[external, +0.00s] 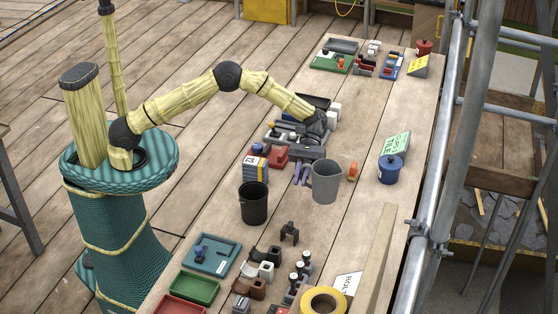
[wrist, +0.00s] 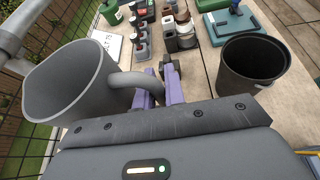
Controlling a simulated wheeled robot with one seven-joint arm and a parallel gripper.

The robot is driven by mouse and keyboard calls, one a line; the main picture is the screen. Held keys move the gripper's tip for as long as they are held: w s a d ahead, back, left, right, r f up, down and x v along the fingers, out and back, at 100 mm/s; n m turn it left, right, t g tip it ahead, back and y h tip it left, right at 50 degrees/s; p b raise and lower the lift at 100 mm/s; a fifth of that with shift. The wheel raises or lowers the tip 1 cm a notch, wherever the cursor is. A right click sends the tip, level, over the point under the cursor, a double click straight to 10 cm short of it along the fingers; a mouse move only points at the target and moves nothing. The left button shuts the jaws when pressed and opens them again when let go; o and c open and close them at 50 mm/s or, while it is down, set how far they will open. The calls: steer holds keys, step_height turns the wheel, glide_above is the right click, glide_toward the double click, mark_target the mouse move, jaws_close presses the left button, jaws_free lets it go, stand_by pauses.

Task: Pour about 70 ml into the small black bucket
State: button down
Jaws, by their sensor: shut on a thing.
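The grey jug (external: 326,184) looks upright over the middle of the bench in the external view; I cannot tell whether its base touches the wood. In the wrist view the jug (wrist: 68,88) fills the left side, its handle reaching right to my purple fingers. My gripper (external: 302,173) is shut on this handle; it also shows in the wrist view (wrist: 160,88). The small black bucket (external: 253,204) stands upright on the bench, left of the jug in the external view. In the wrist view the bucket (wrist: 250,68) is at right, apart from the jug. No liquid is visible in either.
A blue lidded pot (external: 390,169) and a green sign (external: 397,144) stand right of the jug. A striped box (external: 256,169) stands behind the bucket. Small trays, a yellow tape roll (external: 324,301) and several fittings lie in front. Scaffold poles line the right edge.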

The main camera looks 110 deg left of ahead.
steer(key=s+d+m+g+y+p, duration=0.1)
steer(key=s+d+m+g+p, duration=0.3)
steer(key=p, duration=0.8)
steer(key=s+m+g, duration=0.2)
steer(key=g, duration=0.1)
steer(key=shift+s+d+r+g, duration=0.3)
steer(key=shift+r, duration=0.05)
steer(key=shift+s+m, duration=0.1)
steer(key=shift+m, duration=0.2)
steer(key=s+m+t, duration=0.1)
steer(key=m+t+p, duration=0.1)
steer(key=t, duration=0.1)
steer(key=s+f+m+t+p, duration=0.1)
steer(key=m, duration=0.1)
steer(key=shift+s+a, duration=0.3)
steer(key=shift+w+d+f+m+t+h+b, duration=0.1)
steer(key=shift+w+f+m+t+h+b, duration=0.1)
steer(key=shift+w+m+t+b, duration=0.5)
steer(key=shift+w+d+f+m+t+h+b, duration=0.1)
steer(key=shift+w+f+m+t+h+b, duration=0.15)
steer(key=shift+m+t+b, duration=0.85)
steer(key=shift+w+f+m+b, duration=0.35)
steer(key=shift+m+b, duration=0.05)
steer(key=shift+b, duration=0.7)
